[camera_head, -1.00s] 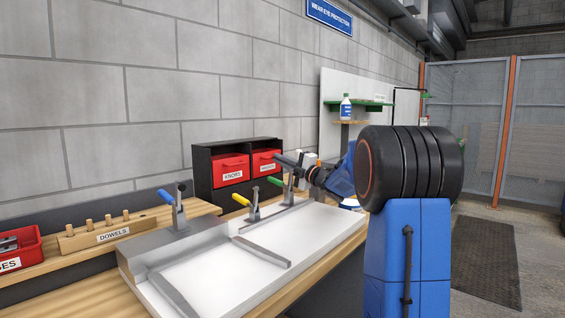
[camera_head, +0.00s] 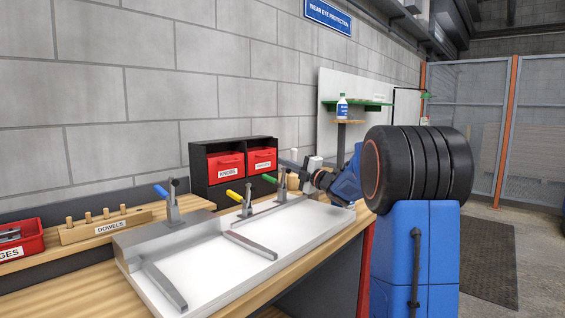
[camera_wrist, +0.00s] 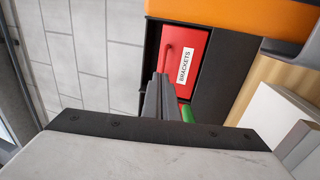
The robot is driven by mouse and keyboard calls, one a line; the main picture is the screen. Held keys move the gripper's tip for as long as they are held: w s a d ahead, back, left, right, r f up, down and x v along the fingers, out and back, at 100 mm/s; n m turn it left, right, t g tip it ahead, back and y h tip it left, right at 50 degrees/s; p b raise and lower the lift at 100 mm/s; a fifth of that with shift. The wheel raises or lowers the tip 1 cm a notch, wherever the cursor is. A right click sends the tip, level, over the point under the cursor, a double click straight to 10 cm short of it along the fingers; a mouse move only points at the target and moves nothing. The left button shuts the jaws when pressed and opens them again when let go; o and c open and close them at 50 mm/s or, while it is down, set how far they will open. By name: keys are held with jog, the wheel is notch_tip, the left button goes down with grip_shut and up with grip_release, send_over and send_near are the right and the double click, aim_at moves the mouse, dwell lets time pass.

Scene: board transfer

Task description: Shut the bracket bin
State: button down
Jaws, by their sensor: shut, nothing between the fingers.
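The bracket bin (camera_head: 262,160) is a red bin in the right bay of a black cabinet. In the wrist view its red front (camera_wrist: 196,45) has a handle and a BRACKETS label. From the head its front looks about level with its neighbour's; I cannot tell if a small gap remains. My gripper (camera_head: 282,163) is shut and empty, just right of the bin's front in the head view. In the wrist view the closed fingers (camera_wrist: 163,78) point at the front's lower part and hide some of it; contact cannot be told.
A red KNOBS bin (camera_head: 226,168) sits in the left bay. A white board fixture (camera_head: 205,262) with blue, yellow and green toggle clamps lies in front of the cabinet. A dowel block (camera_head: 105,226) stands left. A bottle (camera_head: 342,106) stands on a shelf behind.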

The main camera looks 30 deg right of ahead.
jog(key=v, duration=0.8)
jog(key=shift+s+d+r, duration=0.15)
jog(key=shift+s+d, duration=0.05)
jog(key=shift+s, duration=0.05)
